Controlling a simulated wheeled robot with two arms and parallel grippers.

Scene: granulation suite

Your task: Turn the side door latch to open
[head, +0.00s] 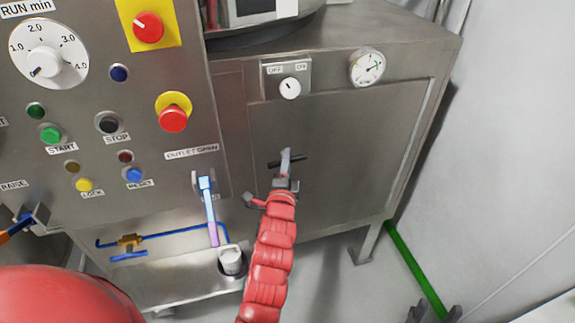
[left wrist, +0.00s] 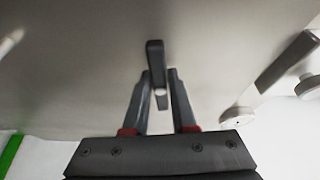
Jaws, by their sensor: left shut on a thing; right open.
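The side door latch is a dark bar handle (head: 299,159) on the steel side door (head: 350,150) in the head view. It lies close to level there, with its right end slightly higher. My left gripper (head: 286,158) is shut on the middle of this handle. In the left wrist view the dark handle (left wrist: 155,58) runs up between the two fingers of the left gripper (left wrist: 160,82). The fingers hide part of it. The door looks closed. My right gripper (head: 434,313) is open and empty at the bottom right, away from the door.
Left of the door is a control panel (head: 105,115) with a dial, buttons and a blue lever (head: 208,190). A small switch box (head: 287,78) and a round gauge (head: 367,67) sit above the door. A green floor strip (head: 415,265) and open floor lie right.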

